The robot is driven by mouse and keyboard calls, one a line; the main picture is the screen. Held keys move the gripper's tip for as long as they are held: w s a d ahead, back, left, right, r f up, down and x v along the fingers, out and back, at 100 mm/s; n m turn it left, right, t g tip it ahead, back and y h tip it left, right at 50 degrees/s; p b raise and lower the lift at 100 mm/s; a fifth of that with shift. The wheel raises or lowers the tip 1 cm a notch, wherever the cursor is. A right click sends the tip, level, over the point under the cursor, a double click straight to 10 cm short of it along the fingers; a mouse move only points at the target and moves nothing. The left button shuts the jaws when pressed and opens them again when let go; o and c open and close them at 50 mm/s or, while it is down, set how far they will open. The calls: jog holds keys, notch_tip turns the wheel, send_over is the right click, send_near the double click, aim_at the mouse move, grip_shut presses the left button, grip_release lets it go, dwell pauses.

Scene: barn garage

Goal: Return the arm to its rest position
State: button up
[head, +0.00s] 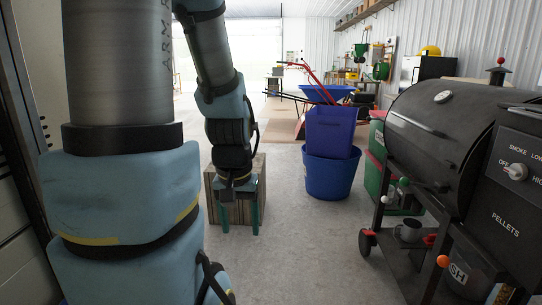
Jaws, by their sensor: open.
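My arm reaches forward and down from the top left of the head view. My gripper (240,217) hangs at its end, with the two green fingers pointing down and spread apart. Nothing shows between them. A wooden block or crate (260,172) stands on the floor behind my gripper, partly hidden by it. I cannot tell whether the fingers touch it.
A black pellet grill (440,125) stands close on the right, with a mug (408,231) on its lower shelf. A blue tub (330,178) stands ahead, with a blue wheelbarrow (325,94) behind. Grey floor (310,250) is clear between my arm and the grill.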

notch_tip(320, 180, up, 16)
jog(key=p, duration=1.3)
jog(key=shift+p, duration=0.4)
dwell(0.6)
